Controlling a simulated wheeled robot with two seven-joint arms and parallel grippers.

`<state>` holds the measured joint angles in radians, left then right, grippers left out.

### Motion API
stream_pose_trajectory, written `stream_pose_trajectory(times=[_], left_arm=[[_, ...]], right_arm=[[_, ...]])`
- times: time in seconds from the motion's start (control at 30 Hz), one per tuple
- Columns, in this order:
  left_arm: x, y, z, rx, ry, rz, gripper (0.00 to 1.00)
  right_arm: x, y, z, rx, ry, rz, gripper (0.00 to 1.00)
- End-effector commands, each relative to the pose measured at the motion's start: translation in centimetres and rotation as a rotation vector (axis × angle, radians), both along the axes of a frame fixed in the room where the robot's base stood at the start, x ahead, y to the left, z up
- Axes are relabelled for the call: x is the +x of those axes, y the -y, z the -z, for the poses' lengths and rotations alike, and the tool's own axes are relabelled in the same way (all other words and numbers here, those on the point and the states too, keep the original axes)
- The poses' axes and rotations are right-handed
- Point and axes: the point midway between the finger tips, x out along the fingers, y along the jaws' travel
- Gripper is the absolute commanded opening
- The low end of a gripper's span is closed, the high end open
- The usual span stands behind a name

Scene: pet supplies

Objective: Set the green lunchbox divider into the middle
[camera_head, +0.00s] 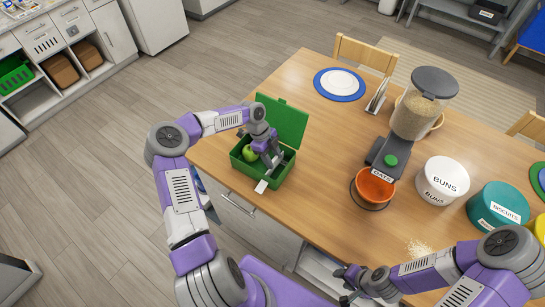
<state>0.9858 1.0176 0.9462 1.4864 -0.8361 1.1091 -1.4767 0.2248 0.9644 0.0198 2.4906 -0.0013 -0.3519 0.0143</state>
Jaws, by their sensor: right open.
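The green lunchbox (277,182) stands on the wooden table near its left edge with its lid (283,122) raised at the back. A green apple (249,153) is in its left part. My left gripper (272,161) points down into the box beside the apple, over the middle. Its fingertips are too small and too covered to tell if they hold anything. I cannot make out the green divider apart from the green box. My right gripper (347,287) is open and empty, low at the table's front edge.
An oats dispenser (413,110) stands over an orange bowl (375,187). A white buns canister (441,180) and a teal biscuits canister (497,207) stand at right. Crumbs (419,248) lie near the front. The table between lunchbox and dispenser is clear.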

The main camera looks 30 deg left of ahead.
Motion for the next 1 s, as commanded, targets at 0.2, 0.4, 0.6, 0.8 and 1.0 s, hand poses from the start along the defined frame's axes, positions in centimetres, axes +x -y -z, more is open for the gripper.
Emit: stream_pose_trajectory(times=[0.2,0.4,0.6,0.8,1.0], left_arm=[[0.0,0.0,0.0,0.000,0.000,0.000,0.06],[0.0,-0.3,0.0,0.001,-0.001,-0.002,0.00],[0.2,-3.7,0.1,0.003,0.000,-0.005,0.00],[0.2,-5.1,0.0,0.001,0.001,0.001,0.00],[0.2,-5.0,-0.1,0.000,0.001,0.001,0.00]], right_arm=[[0.0,0.0,0.0,0.000,0.000,0.000,0.43],[0.0,0.0,0.1,0.000,0.000,0.000,0.43],[0.0,0.0,0.7,0.000,0.000,0.000,0.43],[0.0,0.0,0.8,0.000,0.000,0.000,0.43],[0.0,0.0,0.8,0.000,0.000,0.000,0.43]])
